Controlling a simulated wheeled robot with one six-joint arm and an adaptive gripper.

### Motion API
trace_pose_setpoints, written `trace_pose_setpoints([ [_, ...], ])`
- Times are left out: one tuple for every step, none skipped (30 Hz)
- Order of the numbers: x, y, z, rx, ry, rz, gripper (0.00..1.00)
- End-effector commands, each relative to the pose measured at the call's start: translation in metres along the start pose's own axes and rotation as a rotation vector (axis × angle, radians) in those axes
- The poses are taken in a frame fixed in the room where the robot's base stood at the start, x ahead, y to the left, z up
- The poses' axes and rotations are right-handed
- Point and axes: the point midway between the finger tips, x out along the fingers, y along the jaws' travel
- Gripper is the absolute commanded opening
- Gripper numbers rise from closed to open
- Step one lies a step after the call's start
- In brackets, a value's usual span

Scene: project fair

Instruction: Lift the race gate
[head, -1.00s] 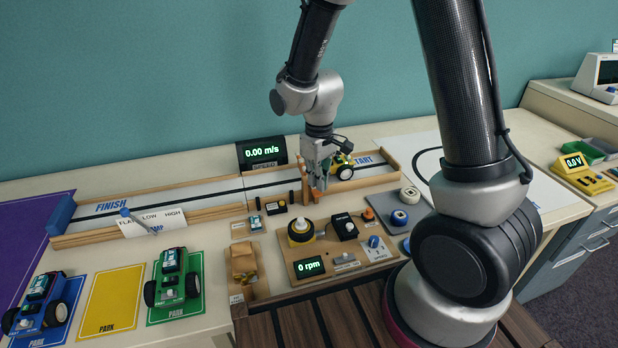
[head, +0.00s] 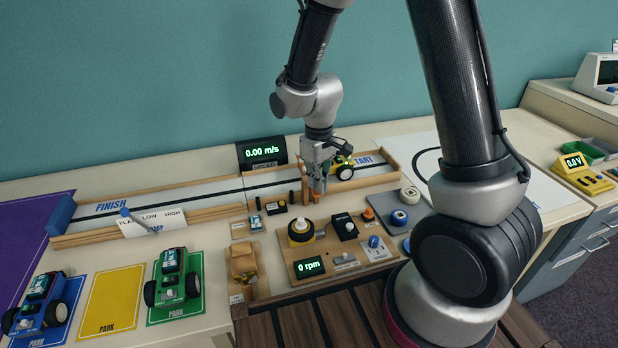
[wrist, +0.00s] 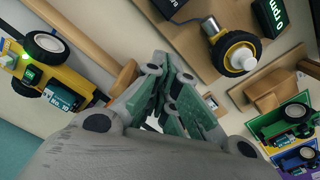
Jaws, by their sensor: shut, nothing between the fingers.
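The race gate (head: 304,183) is an upright wooden piece at the near side of the track, just in front of the START section. My gripper (head: 318,188) points down right beside it and hides part of it; I cannot tell whether they touch. In the wrist view my gripper's green-grey fingers (wrist: 170,108) are together with nothing held. A yellow car (head: 344,170) stands on the track just right of the gripper. It also shows at the left of the wrist view (wrist: 50,75).
The wooden track (head: 220,190) runs from START to FINISH. A speed display (head: 262,152) stands behind it. A test board with a wheel motor (head: 301,232) lies in front of the gripper. Blue (head: 40,305) and green (head: 172,280) cars sit at the front left.

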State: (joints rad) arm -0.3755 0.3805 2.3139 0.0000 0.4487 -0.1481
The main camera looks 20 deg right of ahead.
Motion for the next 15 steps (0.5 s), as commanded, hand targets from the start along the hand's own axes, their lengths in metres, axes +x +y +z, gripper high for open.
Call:
trace_pose_setpoints([
  [0.003, 0.000, 0.000, 0.000, 0.000, 0.000, 0.00],
  [0.004, 0.000, -0.001, 0.000, 0.000, 0.000, 0.00],
  [0.006, 0.001, -0.001, 0.000, 0.001, 0.000, 0.00],
  [0.008, 0.001, -0.001, 0.000, 0.000, 0.000, 0.00],
  [0.009, 0.001, -0.001, 0.000, 0.000, 0.000, 0.00],
  [0.011, 0.001, -0.001, 0.000, -0.001, 0.000, 0.00],
  [0.013, 0.001, -0.002, 0.000, -0.001, 0.000, 0.00],
  [0.014, 0.001, -0.002, 0.000, 0.000, 0.000, 0.00],
  [0.016, 0.001, -0.002, 0.000, 0.000, 0.000, 0.00],
  [0.017, 0.002, -0.002, 0.000, 0.001, 0.000, 0.00],
  [0.019, 0.002, -0.003, 0.000, 0.001, 0.000, 0.00],
  [0.021, 0.002, -0.003, 0.000, 0.000, 0.000, 0.00],
  [0.023, 0.002, -0.003, 0.000, 0.000, 0.000, 0.00],
  [0.024, 0.002, -0.003, 0.000, 0.000, 0.000, 0.00],
  [0.026, 0.002, -0.004, 0.000, 0.000, 0.000, 0.00],
])
